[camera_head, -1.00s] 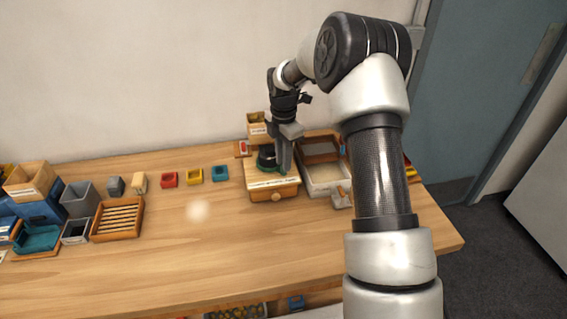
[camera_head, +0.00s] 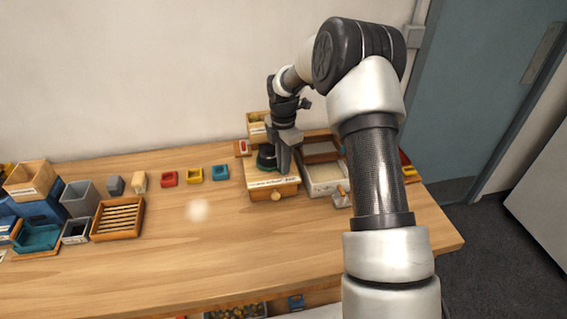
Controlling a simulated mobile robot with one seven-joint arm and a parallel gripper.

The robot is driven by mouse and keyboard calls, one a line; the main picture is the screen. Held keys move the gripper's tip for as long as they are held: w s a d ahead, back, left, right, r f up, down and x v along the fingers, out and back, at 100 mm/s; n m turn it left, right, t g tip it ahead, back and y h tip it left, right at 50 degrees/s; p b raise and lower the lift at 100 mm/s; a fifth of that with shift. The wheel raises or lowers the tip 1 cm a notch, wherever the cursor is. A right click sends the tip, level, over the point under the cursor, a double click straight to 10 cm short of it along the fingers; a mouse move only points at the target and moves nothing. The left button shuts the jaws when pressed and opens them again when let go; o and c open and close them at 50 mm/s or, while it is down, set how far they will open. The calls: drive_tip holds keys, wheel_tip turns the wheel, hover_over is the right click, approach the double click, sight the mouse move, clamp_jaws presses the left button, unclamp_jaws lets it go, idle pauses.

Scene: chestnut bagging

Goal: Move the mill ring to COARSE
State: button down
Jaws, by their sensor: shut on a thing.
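The mill (camera_head: 272,187) is a wooden box with a pale label strip and a round knob on its front, standing toward the back right of the table. On its top sits a dark green round part, the mill ring (camera_head: 265,160), partly hidden by my gripper. My gripper (camera_head: 284,168) points down over the mill top and is shut on the ring at its right side. The fingertips and the exact contact are too small to make out. The label's words, including any COARSE mark, cannot be read.
A wooden box (camera_head: 257,128) stands behind the mill. A white-rimmed tray (camera_head: 325,186) is close on its right. Red (camera_head: 169,178), yellow (camera_head: 194,175) and blue (camera_head: 220,173) small blocks lie left of it. The front middle of the table (camera_head: 230,245) is clear.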

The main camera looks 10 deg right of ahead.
drive_tip(key=shift+a, duration=0.1)
drive_tip(key=a+m, duration=0.1)
drive_tip(key=a+m+b, duration=0.1)
drive_tip(key=m, duration=0.1)
drive_tip(key=shift+s+m, duration=0.3)
drive_tip(key=shift+s, duration=0.1)
drive_tip(key=m, duration=0.1)
drive_tip(key=a+m+b, duration=0.1)
drive_tip(key=shift+a+m, duration=0.3)
drive_tip(key=shift+m, duration=0.1)
drive_tip(key=a+m, duration=0.1)
drive_tip(key=m, duration=0.1)
drive_tip(key=a+m, duration=0.1)
drive_tip(key=shift+w+a+m, duration=0.1)
drive_tip(key=shift+w+m, duration=0.1)
drive_tip(key=shift+m, duration=0.2)
drive_tip(key=shift+w+a+m+b, duration=0.3)
drive_tip(key=shift+a+m, duration=0.1)
drive_tip(key=shift+m, duration=0.4)
drive_tip(key=shift+r, duration=0.1)
drive_tip(key=c, duration=2)
unclamp_jaws()
drive_tip(key=shift+c, duration=0.2)
